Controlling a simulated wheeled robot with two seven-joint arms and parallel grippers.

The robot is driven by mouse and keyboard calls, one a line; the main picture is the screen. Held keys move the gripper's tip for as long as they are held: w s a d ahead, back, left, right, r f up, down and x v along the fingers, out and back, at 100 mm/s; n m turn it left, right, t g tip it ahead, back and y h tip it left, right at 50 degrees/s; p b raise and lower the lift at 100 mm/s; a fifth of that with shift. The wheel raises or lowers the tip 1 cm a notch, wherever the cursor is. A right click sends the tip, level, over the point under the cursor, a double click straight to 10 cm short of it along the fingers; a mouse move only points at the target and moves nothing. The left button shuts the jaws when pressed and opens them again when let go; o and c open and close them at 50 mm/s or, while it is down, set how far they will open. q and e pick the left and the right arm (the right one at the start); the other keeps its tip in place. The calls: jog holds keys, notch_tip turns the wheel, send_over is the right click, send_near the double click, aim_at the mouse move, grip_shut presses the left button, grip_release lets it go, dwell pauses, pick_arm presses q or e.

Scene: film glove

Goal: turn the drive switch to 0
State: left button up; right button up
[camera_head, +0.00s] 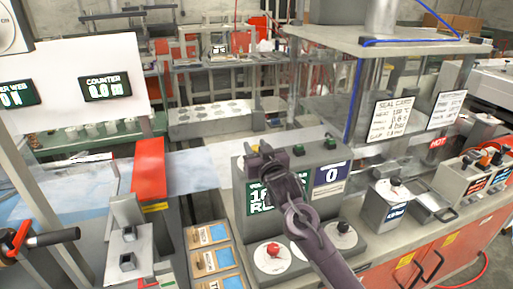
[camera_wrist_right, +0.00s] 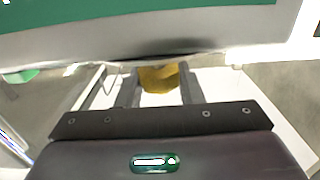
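A grey control box (camera_head: 237,190) stands at the centre of the head view. Its front has a dark display with green-white digits, partly covered by my right arm, and a blue panel (camera_head: 332,176) reading 0. My right gripper (camera_head: 262,157) is at the upper left of the box, in front of it. In the right wrist view its two fingers (camera_wrist_right: 160,92) stand apart, with a yellow piece (camera_wrist_right: 160,78) showing between them. I cannot tell whether they touch it. I cannot pick out the drive switch with certainty; the gripper hides part of the box. My left gripper is not in view.
A red knob (camera_head: 273,249) and a black knob (camera_head: 343,228) sit on the box's lower ledge. A green button (camera_head: 330,143) is on its top. A clear-walled machine stands behind right; a red guard (camera_head: 148,168) stands left over the film.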

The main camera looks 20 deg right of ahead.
jog(key=shift+c, duration=1.4)
